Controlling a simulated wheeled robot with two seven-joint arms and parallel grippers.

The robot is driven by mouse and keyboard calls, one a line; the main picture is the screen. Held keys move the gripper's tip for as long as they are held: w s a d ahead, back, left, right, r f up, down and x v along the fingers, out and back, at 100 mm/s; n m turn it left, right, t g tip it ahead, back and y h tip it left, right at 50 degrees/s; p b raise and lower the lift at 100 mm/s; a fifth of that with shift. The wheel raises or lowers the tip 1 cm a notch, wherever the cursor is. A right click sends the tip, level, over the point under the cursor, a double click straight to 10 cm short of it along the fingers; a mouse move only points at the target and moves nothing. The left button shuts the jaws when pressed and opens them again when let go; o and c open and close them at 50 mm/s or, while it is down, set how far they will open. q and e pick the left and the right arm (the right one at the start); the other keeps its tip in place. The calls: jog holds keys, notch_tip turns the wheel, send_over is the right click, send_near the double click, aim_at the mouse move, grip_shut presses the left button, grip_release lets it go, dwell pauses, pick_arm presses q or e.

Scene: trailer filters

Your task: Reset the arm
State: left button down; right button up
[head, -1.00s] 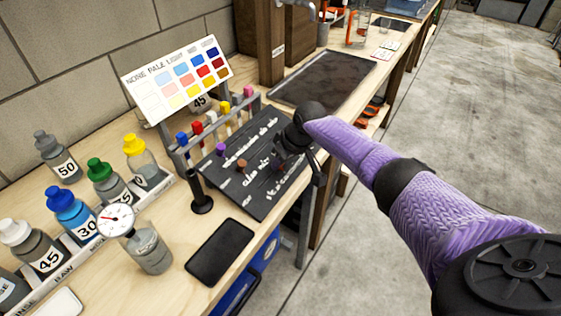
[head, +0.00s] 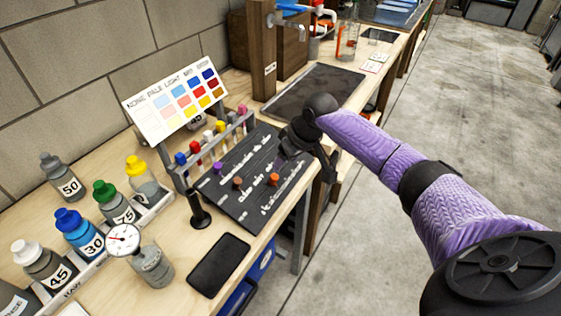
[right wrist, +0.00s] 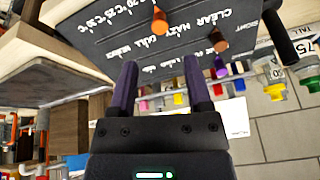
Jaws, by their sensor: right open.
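My right gripper (head: 292,152) is at the end of the purple-sleeved arm, above the far right edge of a dark board with white writing (head: 258,193). In the right wrist view its two purple fingers (right wrist: 161,74) stand apart with nothing held between them. The dark board also shows there (right wrist: 115,35), upside down beyond the fingers. Orange, brown and purple pegs stand on it. My left gripper is not in view.
A rack (head: 238,122) with coloured-capped tubes stands behind the board, below a colour chart (head: 176,94). Capped bottles, a gauge (head: 123,240) and a black phone-like slab (head: 218,263) are at left and front. A dark mat (head: 312,92) lies beyond. Open floor is at right.

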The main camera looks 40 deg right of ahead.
jog(key=shift+s+r, duration=0.15)
jog(key=shift+r, duration=0.1)
